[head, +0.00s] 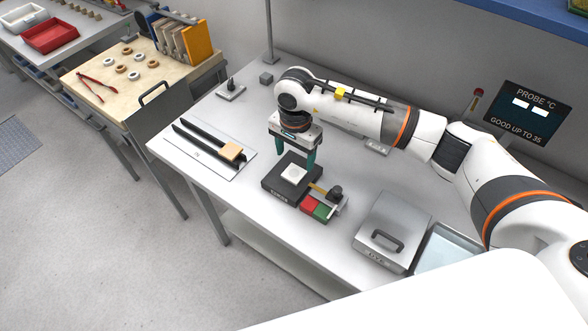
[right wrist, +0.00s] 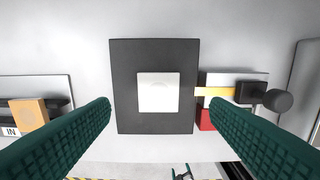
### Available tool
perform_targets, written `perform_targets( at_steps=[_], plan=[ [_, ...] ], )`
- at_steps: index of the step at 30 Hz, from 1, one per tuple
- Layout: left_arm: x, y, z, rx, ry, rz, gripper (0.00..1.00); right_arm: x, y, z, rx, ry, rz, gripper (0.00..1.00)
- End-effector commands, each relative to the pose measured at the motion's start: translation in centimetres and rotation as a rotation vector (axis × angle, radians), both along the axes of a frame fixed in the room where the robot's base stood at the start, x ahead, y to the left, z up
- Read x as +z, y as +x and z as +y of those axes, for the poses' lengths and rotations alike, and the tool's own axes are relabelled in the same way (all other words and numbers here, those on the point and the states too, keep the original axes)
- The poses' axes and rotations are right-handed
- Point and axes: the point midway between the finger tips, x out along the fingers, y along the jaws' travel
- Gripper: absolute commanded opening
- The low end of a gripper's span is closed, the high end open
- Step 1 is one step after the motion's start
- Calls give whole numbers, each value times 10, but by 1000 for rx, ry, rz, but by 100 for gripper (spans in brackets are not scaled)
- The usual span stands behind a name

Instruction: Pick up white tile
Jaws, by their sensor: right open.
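The white tile (head: 293,173) is a small square lying flat on a dark square block (head: 273,184) on the white table. In the right wrist view the white tile (right wrist: 158,92) sits near the middle of the dark block (right wrist: 125,60). My right gripper (head: 293,157) is above the tile, pointing down. Its green fingers (right wrist: 160,108) are spread wide, one to each side of the tile in the picture, and nothing is between them. My left gripper is not in the frames.
Red (head: 309,205) and green (head: 323,211) pads and a black knob (head: 335,193) stand close right of the block. A tan tile (head: 231,152) rests on black rails (head: 205,141) at left. A grey lidded box (head: 393,228) is at right.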

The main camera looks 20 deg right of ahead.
Motion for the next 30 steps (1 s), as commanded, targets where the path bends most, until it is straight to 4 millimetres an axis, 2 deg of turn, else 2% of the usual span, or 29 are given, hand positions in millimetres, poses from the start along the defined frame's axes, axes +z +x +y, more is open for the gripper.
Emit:
perform_targets(
  at_steps=[5, 8, 12, 21, 30],
  plan=[
    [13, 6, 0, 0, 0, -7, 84, -13, -1, 1, 0, 1, 4, 71],
    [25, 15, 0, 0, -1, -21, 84, -28, -2, 1, 0, 1, 4, 71],
    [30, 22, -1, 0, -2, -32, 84, -48, -1, 1, 0, 1, 2, 71],
    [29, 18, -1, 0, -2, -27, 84, -55, 0, 0, 1, 0, -2, 71],
    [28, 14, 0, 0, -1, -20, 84, -55, 0, 0, 1, 0, -2, 22]
  ],
)
